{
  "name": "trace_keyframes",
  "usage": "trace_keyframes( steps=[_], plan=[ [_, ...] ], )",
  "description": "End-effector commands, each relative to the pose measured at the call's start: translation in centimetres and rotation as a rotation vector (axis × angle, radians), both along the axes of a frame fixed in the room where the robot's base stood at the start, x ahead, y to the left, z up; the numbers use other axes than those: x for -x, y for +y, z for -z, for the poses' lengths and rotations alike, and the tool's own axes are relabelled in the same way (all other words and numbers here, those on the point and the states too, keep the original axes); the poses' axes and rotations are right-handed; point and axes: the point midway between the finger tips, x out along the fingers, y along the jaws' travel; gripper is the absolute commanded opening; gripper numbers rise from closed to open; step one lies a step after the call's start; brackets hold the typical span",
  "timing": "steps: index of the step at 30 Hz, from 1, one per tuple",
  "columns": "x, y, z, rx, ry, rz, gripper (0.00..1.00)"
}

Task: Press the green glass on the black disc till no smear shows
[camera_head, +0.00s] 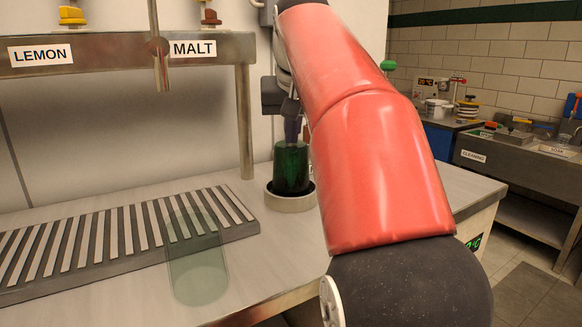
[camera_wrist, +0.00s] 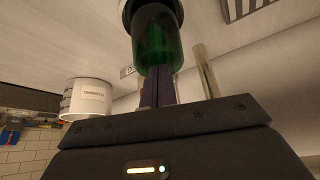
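The dark green glass (camera_head: 291,168) stands mouth down over the round grey-rimmed washer (camera_head: 290,203) on the counter. A little of the black disc (camera_head: 308,188) shows inside the rim, beside the glass. My gripper (camera_head: 292,138) comes down from above and is shut on the upper end of the glass. In the wrist view, which is turned over, the fingers meet the green glass (camera_wrist: 158,45), and its far end meets the pale rim. I cannot make out any smear on the glass. My red arm hides the counter to the right of the washer.
A metal tap rail (camera_head: 110,55) with LEMON and MALT labels rises behind. A white labelled tub (camera_wrist: 88,98) shows in the wrist view.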

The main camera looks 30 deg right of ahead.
Motion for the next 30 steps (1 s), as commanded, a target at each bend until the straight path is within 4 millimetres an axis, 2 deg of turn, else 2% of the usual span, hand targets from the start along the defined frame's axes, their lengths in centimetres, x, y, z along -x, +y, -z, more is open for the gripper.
trace_keyframes(
  steps=[22,30],
  plan=[
    [-0.1,0.0,-5.4,0.0,-0.001,0.0,0.0],
    [0.0,0.0,-6.0,0.0,0.0,0.0,0.0]
  ],
)
